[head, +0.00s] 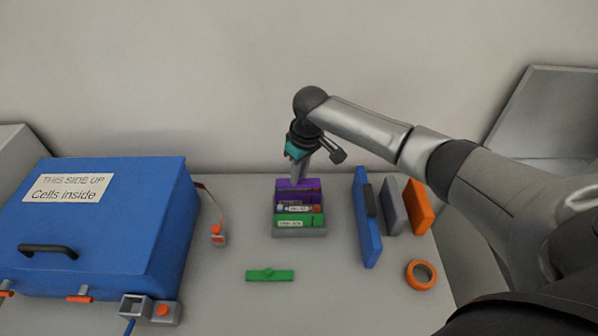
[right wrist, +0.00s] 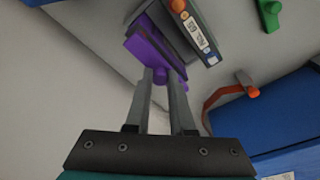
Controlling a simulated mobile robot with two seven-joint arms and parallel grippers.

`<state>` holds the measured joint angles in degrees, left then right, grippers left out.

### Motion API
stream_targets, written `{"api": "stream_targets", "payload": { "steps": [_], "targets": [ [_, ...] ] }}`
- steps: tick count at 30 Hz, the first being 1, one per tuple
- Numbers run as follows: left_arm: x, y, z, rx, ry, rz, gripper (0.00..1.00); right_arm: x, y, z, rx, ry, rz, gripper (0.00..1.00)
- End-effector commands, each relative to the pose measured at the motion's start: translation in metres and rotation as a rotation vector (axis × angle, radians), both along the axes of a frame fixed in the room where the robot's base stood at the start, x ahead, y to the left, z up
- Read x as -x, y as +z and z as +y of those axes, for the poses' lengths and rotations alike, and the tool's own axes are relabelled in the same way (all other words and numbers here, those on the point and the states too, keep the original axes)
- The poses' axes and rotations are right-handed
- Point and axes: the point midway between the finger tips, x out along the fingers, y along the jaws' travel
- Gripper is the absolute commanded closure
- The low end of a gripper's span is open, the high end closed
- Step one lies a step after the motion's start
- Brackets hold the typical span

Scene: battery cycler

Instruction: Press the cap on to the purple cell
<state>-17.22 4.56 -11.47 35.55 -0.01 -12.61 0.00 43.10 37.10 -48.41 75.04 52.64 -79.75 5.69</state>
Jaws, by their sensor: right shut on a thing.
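The purple cell (head: 284,196) stands in the back slot of a small grey tray (head: 300,232). My right gripper (head: 302,179) comes down from above at its top and points downward. In the right wrist view my right gripper's fingertips (right wrist: 161,76) are shut on the small knob of a purple cap (right wrist: 163,70). The cap lies along the purple cell; I cannot tell whether it is fully seated or slightly apart. My left gripper is not in view.
The tray also holds a middle cell with a white label (head: 298,209) and a green cell (head: 292,221). A green cap (head: 270,275) lies in front. A blue box (head: 110,225) stands left; blue (head: 366,225), grey (head: 393,205) and orange (head: 417,205) slabs and orange tape (head: 421,274) are right.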

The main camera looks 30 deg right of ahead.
Motion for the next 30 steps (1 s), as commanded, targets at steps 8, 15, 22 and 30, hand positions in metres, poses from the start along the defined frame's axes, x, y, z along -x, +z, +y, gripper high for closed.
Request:
{"api": "stream_targets", "payload": {
  "steps": [8, 15, 22, 30],
  "targets": [
    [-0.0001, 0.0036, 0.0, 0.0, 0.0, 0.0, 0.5, 0.0001, -0.0001, -0.0002, 0.0, 0.0, 0.001, 1.0],
    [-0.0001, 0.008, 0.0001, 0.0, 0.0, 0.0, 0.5, -0.0001, -0.0011, -0.0003, 0.0, 0.0, 0.0, 1.0],
    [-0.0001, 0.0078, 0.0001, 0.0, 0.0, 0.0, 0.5, -0.0001, -0.0019, -0.0004, 0.0, 0.0, 0.0, 1.0],
    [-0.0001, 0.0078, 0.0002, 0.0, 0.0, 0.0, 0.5, -0.0001, -0.002, -0.0003, 0.0, 0.0, 0.0, 1.0]
  ]
}}
